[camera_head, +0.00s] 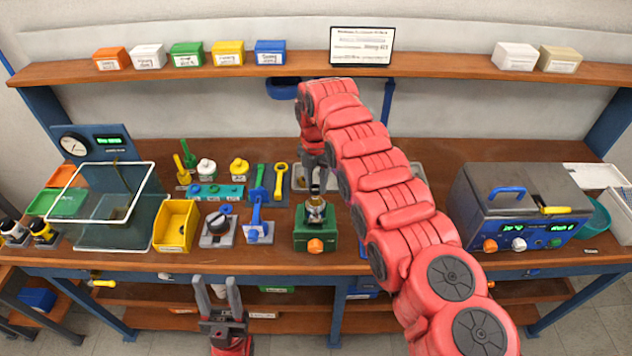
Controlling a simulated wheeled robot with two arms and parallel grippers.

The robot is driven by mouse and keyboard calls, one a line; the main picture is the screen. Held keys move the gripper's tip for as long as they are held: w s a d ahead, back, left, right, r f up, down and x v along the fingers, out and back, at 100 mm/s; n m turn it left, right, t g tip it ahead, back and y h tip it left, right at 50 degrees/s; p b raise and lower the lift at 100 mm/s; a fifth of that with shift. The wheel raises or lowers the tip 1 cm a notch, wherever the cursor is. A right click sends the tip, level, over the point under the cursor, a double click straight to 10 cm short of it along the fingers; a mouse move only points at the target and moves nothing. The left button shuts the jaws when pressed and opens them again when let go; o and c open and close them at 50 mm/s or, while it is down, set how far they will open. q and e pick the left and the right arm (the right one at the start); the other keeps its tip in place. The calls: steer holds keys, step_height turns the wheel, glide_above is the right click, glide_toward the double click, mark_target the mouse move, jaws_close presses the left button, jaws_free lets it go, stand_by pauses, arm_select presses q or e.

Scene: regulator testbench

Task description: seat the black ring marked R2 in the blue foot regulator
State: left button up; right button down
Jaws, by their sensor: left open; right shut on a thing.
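My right gripper (316,190) comes down from the red arm and points downward, just above the green fixture (316,236) with an orange knob. A small metallic, brass-coloured part (316,208) stands in the fixture, directly below the fingertips. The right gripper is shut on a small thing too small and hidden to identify. I cannot make out the R2 marking, the black ring or a blue foot on the part in the fixture. My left gripper (216,296) is open and empty, in front of the table's front edge, with fingers pointing up in the picture.
Left of the fixture are a blue stand (257,224), a grey plate with a black round part (218,227), a yellow bin (174,226) and a clear tank (112,222). A grey machine (512,212) stands at right. Small bins line the shelf.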

mark_target(316, 192)
steer(key=shift+b, duration=0.45)
steer(key=shift+f+b, duration=2)
steer(key=shift+b, duration=0.05)
stand_by(1.8)
jaws_free()
stand_by(0.6)
steer(key=shift+r, duration=0.15)
steer(key=shift+r+p, duration=0.55)
steer(key=shift+r, duration=0.7)
steer(key=shift+r+p, duration=1.95)
steer(key=shift+r, duration=0.7)
